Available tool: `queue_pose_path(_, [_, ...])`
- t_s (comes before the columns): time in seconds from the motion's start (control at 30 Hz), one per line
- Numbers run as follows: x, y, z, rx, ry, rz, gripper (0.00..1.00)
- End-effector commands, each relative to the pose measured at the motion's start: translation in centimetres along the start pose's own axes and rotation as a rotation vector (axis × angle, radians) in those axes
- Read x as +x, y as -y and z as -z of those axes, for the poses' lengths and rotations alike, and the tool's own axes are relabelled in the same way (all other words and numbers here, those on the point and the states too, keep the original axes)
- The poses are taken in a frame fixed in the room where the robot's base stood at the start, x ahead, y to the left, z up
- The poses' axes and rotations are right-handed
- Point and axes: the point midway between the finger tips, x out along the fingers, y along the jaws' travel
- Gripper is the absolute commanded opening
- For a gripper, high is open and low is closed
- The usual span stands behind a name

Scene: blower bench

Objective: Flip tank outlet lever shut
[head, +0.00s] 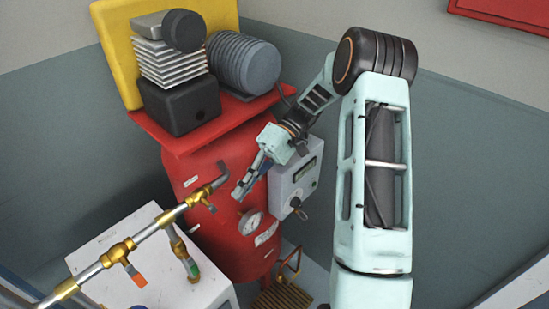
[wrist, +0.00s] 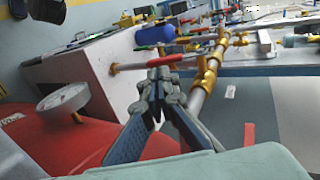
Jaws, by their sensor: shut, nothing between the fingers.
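The red tank (head: 207,165) stands in the middle of the head view, with a grey elbow and pipe (head: 150,230) leading from it to the lower left. A brass valve (head: 196,198) sits on this pipe close to the tank; its lever is hard to make out there. In the wrist view a red lever (wrist: 132,67) reaches left from the brass fittings (wrist: 206,68), roughly across the pipe. My gripper (head: 238,196) is shut and empty, right of the elbow in the head view.
A pressure gauge (head: 251,222) and a grey control box (head: 296,180) are close below and right of my gripper. A white cabinet (head: 150,225) stands under the pipe. Further valves have an orange handle (head: 138,278) and a green handle (head: 192,268). A compressor sits above the tank.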

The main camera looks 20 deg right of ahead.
Motion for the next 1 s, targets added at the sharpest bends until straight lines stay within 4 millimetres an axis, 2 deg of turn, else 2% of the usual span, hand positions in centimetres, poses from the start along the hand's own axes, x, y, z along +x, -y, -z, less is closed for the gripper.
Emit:
queue_pose_path(0.3, [-6.0,-1.5,0.1,-0.001,-0.002,0.0,0.0])
queue_pose_path(0.5, [-8.5,-2.0,0.1,-0.001,-0.002,-0.001,0.0])
queue_pose_path(0.7, [-9.6,-2.2,0.0,0.0,0.0,0.0,0.0])
queue_pose_path(1.0, [-9.8,-2.2,0.0,0.0,0.0,0.0,0.0])
